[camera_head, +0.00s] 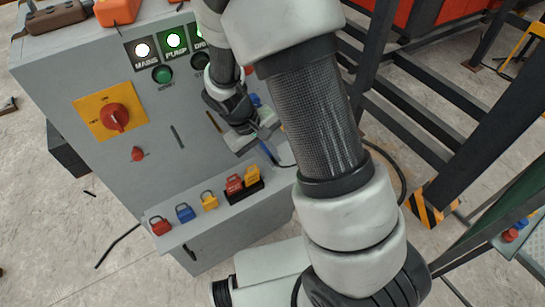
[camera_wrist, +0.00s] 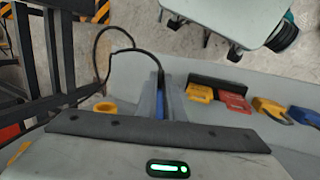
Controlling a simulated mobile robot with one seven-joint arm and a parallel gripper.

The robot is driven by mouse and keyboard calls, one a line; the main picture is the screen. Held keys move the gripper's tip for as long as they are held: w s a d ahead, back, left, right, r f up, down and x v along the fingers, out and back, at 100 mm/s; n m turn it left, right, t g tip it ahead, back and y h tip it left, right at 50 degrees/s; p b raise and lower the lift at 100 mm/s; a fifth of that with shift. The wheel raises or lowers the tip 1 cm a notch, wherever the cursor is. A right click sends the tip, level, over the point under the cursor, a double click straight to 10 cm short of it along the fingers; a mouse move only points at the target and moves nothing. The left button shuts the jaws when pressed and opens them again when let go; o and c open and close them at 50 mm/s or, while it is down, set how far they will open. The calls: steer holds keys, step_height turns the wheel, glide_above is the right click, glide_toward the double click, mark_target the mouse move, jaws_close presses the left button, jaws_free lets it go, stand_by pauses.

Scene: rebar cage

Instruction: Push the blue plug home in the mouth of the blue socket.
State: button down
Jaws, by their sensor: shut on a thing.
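My gripper (camera_head: 265,142) is in front of the right part of the grey cabinet's face, shut on the blue plug (camera_head: 268,152). In the wrist view the blue plug (camera_wrist: 160,106) shows as a narrow blue strip between the two grey fingers (camera_wrist: 165,100). A black cable (camera_wrist: 112,48) loops away from it. A small blue part (camera_head: 255,100) shows beside my wrist in the head view; I cannot tell whether it is the blue socket. The socket's mouth is not clear in either view, and my arm hides much of that area.
The grey cabinet (camera_head: 190,130) carries a red rotary switch (camera_head: 115,117) and lit lamps. Red, blue and yellow padlocks (camera_head: 209,200) lie along its lower ledge, some in a black holder (camera_head: 235,195).

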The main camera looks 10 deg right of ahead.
steer(key=shift+w+a, duration=0.2)
steer(key=shift+w, duration=0.25)
steer(key=c, duration=1.8)
jaws_free()
steer(key=shift+s+d, duration=0.1)
